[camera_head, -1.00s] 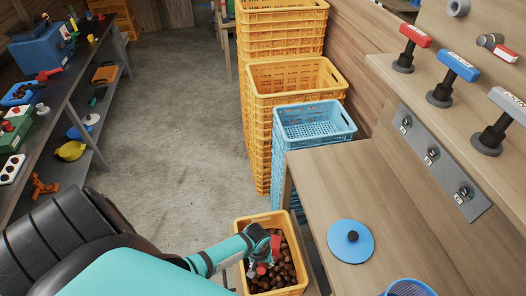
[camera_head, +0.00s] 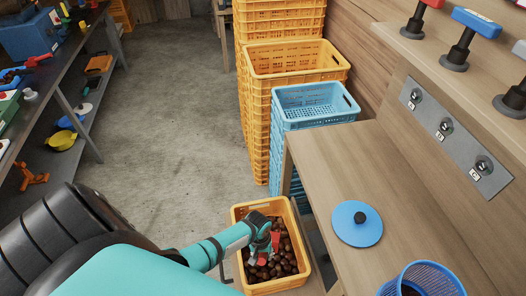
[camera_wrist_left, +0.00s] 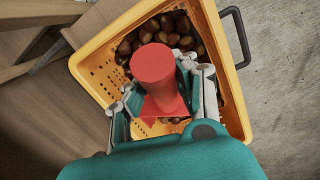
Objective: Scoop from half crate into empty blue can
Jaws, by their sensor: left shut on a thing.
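An orange crate (camera_head: 277,287) with brown chestnuts (camera_head: 289,262) in it stands low, left of the wooden table; it also shows in the wrist view (camera_wrist_left: 229,80). My left gripper (camera_head: 262,243) is over the crate, shut on a red scoop (camera_head: 275,240). In the left wrist view the scoop's round handle (camera_wrist_left: 153,65) stands between the fingers (camera_wrist_left: 163,95). The scoop's bowl is mostly hidden, so I cannot tell what it holds. A blue mesh can (camera_head: 432,275) is at the bottom right on the table, partly cut off, with something dark inside. My right gripper is out of view.
A blue lid (camera_head: 345,232) with a black knob lies on the table (camera_head: 325,175). Stacked orange crates (camera_head: 257,130) and blue crates (camera_head: 281,150) stand behind. Stamps (camera_head: 461,50) sit on the right shelf. A cluttered shelf rack is at left; the floor (camera_head: 170,130) between is clear.

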